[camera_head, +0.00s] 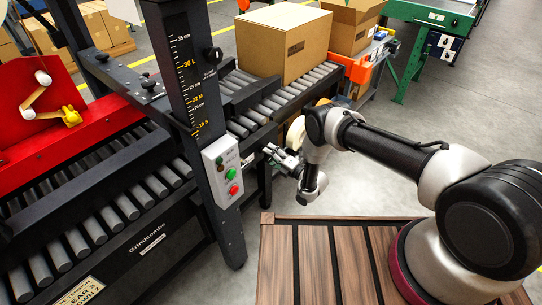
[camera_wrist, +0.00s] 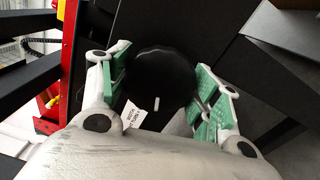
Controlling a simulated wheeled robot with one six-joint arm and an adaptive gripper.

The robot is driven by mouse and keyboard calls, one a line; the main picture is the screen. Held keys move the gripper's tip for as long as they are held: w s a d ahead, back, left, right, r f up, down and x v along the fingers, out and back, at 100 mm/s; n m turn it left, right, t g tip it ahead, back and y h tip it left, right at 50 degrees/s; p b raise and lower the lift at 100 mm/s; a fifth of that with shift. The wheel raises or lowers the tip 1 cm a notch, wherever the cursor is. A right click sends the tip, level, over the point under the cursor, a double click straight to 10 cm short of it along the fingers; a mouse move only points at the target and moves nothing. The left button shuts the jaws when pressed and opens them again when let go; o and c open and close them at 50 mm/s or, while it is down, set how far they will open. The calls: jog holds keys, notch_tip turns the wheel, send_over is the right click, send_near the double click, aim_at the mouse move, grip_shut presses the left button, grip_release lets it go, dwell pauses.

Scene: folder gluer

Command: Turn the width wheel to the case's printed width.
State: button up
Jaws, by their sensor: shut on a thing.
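The width wheel (camera_wrist: 158,72) is a round black knob with a short white mark at its lower edge in the wrist view. My gripper (camera_wrist: 161,80) has its green-padded fingers on either side of the wheel, shut on it. In the head view my gripper (camera_head: 283,160) is low beside the conveyor, and I cannot make out the wheel there. The brown case (camera_head: 283,42) sits on the rollers; its printed width is not readable.
A black post (camera_head: 188,75) with a centimetre scale stands left of my gripper. A control box (camera_head: 222,171) with green and red buttons is on it. A second, open carton (camera_head: 352,25) stands behind the case. An orange part (camera_head: 350,66) is near the conveyor's end.

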jog(key=n, duration=0.4)
jog(key=shift+s+n, duration=0.1)
jog(key=shift+n, duration=1.9)
jog(key=shift+n, duration=0.3)
jog(key=shift+f, duration=0.1)
jog(key=o, duration=1)
jog(key=v, duration=1.2)
